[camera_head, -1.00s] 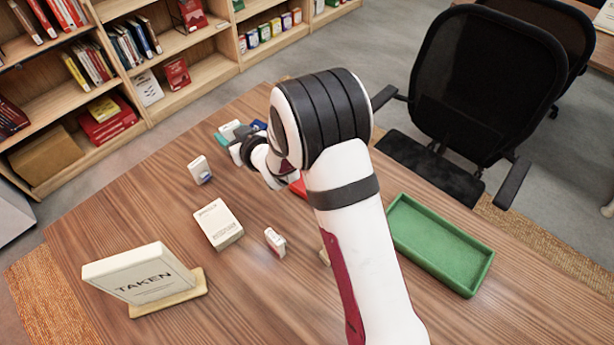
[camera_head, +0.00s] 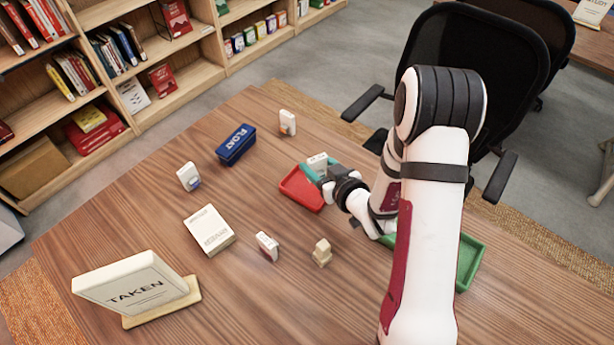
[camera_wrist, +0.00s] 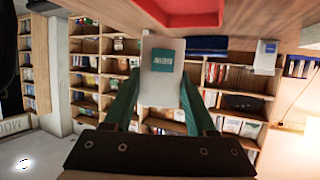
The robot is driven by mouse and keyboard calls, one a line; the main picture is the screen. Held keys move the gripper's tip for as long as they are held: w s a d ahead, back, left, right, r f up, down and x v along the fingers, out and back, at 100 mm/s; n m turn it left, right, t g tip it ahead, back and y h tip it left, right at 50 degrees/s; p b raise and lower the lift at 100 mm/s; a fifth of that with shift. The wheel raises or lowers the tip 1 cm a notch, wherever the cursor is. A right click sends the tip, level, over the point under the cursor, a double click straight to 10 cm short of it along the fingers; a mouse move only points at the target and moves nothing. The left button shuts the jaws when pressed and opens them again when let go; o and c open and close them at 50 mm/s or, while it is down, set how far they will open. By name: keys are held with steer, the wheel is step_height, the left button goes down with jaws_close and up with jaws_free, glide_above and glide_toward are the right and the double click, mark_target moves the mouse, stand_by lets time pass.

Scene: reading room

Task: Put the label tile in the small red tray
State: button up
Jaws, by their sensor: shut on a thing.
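The label tile (camera_head: 317,160) is a pale block, and it shows a teal label with small print in the wrist view (camera_wrist: 160,85). My gripper (camera_head: 318,172) is shut on it, its teal fingers on either side of the tile in the wrist view (camera_wrist: 160,102). The small red tray (camera_head: 302,198) lies on the table, and its red wall is at the top of the wrist view (camera_wrist: 185,14). My gripper holds the tile at the tray's far right part, apparently above it. The exact height is hard to tell. My gripper hides part of the tray.
A green tray (camera_head: 468,262) is partly hidden behind my arm. A blue box marked FLOAT (camera_head: 236,145), several small white blocks, a pale wooden piece (camera_head: 322,252), a white book (camera_head: 209,230) and a TAKEN sign (camera_head: 138,284) stand around. Bare table lies left of the red tray.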

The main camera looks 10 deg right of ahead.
steer(key=shift+w+a+f, duration=0.3)
steer(key=shift+a+f, duration=0.15)
steer(key=shift+a, duration=0.15)
steer(key=shift+w+a+f, duration=0.25)
steer(key=shift+a+f, duration=0.2)
steer(key=shift+a, duration=0.1)
steer(key=shift+f, duration=1.85)
steer(key=shift+f, duration=0.1)
steer(key=o, duration=1.4)
